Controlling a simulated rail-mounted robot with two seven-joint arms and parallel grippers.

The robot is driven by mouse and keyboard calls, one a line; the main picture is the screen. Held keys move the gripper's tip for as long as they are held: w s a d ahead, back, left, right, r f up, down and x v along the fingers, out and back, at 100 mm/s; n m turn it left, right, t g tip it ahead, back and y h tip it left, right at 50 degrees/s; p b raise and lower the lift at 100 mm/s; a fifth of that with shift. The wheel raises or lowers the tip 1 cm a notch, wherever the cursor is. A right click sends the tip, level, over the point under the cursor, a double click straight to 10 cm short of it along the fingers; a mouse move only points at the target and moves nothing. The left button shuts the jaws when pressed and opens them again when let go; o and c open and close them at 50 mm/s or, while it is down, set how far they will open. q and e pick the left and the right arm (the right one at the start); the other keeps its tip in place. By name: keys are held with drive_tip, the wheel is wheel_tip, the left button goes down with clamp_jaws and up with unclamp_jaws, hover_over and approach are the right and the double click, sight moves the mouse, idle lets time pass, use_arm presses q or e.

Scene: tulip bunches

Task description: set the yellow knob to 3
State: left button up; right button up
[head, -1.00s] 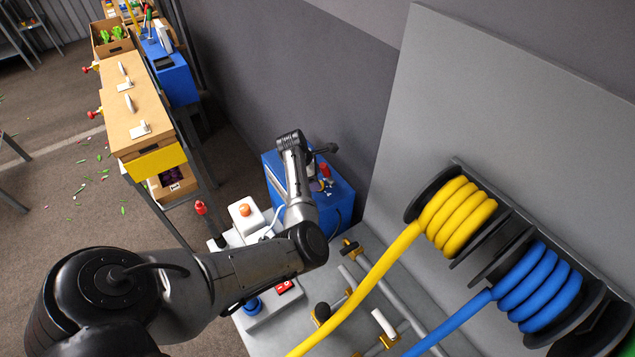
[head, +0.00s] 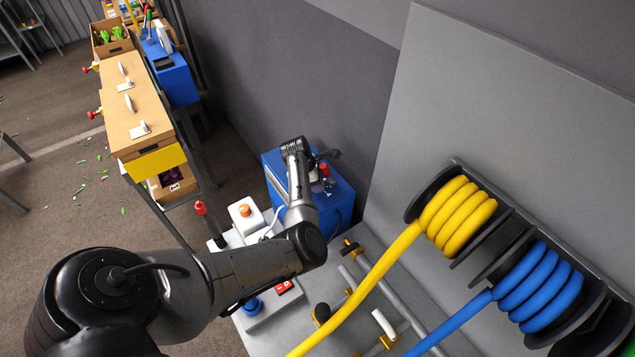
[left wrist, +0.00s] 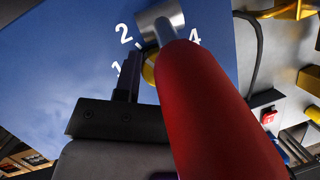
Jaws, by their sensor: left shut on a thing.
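The yellow knob (left wrist: 149,71) shows as a small sliver on a blue panel (left wrist: 60,65) in the left wrist view. White numerals 1, 2 and 4 stand around it; the 3 and the knob's pointer are hidden. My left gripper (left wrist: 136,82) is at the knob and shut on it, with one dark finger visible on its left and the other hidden. A thick red handle (left wrist: 215,115) on a metal shaft crosses in front and covers most of the knob. In the head view my left gripper (head: 326,156) is over the blue box (head: 342,207). My right gripper is not in view.
A white box with an orange button (head: 245,210), a red switch (head: 284,287) and a blue knob (head: 252,306) stand on the bench near my left arm. The yellow hose (head: 380,270) and blue hose (head: 455,322) run from wall reels at the right.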

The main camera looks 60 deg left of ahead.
use_arm(q)
drive_tip(key=c, duration=0.3)
drive_tip(key=shift+r+m+h+p, duration=0.2)
drive_tip(key=shift+m+h+p, duration=0.1)
drive_tip(key=shift+m+p, duration=0.5)
drive_tip(key=shift+f+m+h+p, duration=0.15)
drive_tip(key=shift+m+h+p, duration=0.2)
drive_tip(key=shift+m, duration=0.35)
drive_tip(key=o, duration=0.9)
